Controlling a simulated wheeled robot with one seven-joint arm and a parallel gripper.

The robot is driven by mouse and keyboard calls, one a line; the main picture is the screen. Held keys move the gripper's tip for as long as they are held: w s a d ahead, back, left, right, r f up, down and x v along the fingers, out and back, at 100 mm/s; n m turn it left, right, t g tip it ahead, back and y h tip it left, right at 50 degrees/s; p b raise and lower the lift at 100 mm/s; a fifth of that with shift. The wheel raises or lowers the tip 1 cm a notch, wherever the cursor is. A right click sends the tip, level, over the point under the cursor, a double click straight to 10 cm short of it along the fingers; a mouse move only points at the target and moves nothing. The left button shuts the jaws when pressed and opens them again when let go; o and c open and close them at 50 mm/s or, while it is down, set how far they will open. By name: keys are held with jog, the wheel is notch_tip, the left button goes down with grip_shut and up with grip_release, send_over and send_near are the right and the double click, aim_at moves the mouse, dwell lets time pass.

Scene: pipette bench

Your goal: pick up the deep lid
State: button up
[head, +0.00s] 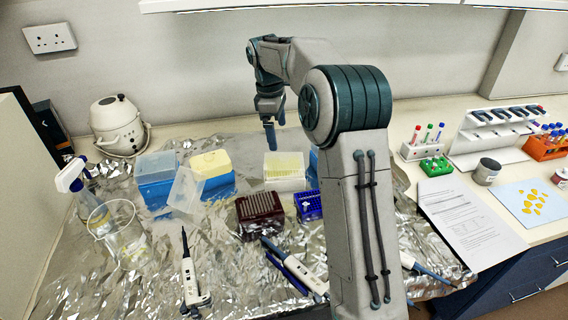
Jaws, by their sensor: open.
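A translucent, pale, box-shaped lid (186,190) stands tilted between the blue box and the yellow-topped box, left of centre in the head view. It looks like the deep lid, but I cannot be sure. My gripper (274,132) is open and empty, pointing down near the back wall. In the picture it is above and right of the lid, well apart from it. It shows just above a pale tip box (284,172); its exact height and depth are hard to tell. My own arm hides part of the bench to its right.
A blue box (156,180) and a yellow-topped blue box (212,172) flank the lid. A clear beaker (123,236) and a spray bottle (73,180) stand left. A dark red rack (260,217) and several pipettes (190,277) occupy the foil (225,270) in front.

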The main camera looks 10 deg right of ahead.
send_over(284, 157)
jog(key=a, duration=0.1)
jog(key=f, duration=0.4)
jog(key=shift+a, duration=0.2)
jog(key=shift+d+f+p, duration=0.2)
jog(key=shift+f+p, duration=0.05)
jog(key=shift+f, duration=0.6)
jog(key=shift+d+f+p, duration=0.2)
jog(key=shift+f, duration=0.65)
jog(key=shift+d+f+p, duration=0.2)
jog(key=shift+f+p, duration=0.05)
jog(key=shift+f, duration=0.6)
jog(key=shift+c, duration=0.3)
jog(key=c, duration=0.9)
jog(key=shift+r, duration=0.1)
jog(key=shift+c, duration=0.2)
